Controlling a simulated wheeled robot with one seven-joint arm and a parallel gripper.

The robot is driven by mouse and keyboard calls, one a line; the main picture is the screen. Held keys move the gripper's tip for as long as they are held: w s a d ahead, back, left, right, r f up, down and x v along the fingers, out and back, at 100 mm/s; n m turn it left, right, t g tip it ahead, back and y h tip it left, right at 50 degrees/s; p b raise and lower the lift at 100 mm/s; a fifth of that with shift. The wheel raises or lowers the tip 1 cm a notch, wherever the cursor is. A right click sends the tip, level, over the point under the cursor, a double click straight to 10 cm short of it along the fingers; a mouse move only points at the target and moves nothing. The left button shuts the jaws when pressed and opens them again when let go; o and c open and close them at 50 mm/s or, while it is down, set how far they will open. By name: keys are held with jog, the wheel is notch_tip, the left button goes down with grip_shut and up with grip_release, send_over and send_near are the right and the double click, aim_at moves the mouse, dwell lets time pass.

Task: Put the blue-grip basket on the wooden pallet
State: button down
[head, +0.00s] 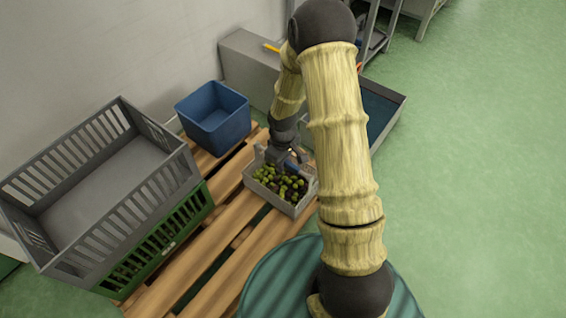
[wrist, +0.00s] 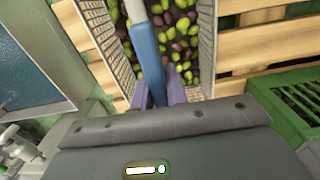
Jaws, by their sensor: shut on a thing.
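The blue-grip basket (head: 291,207) is a small pale grey basket full of green and dark olives, over the right part of the wooden pallet (head: 224,241). My gripper (head: 288,163) is above it. In the wrist view the fingers (wrist: 160,98) are shut on the blue grip (wrist: 146,50) of the handle, and the basket wall (wrist: 103,40) shows beside it. The pallet slats (wrist: 242,48) show next to and beneath the basket. I cannot tell whether the basket's base touches the slats. My arm hides part of the area to its right.
A grey slatted crate (head: 62,157) sits on a green crate (head: 168,240) at the pallet's left. A blue bin (head: 216,122) stands at the back. A grey tray with a dark blue inside (head: 382,105) lies behind my arm. The front slats are bare.

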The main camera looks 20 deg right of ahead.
jog(key=c, duration=1.4)
grip_release()
notch_tip(320, 180, up, 12)
jog(key=p, duration=0.8)
jog(key=shift+r, duration=0.15)
jog(key=s+r+m+t, duration=0.2)
jog(key=s+r+m, duration=0.5)
jog(key=s+r, duration=0.6)
notch_tip(320, 180, up, 3)
jog(key=shift+s+a+f+t, duration=0.1)
jog(key=shift+s+a+t, duration=0.2)
jog(key=shift+a, duration=0.05)
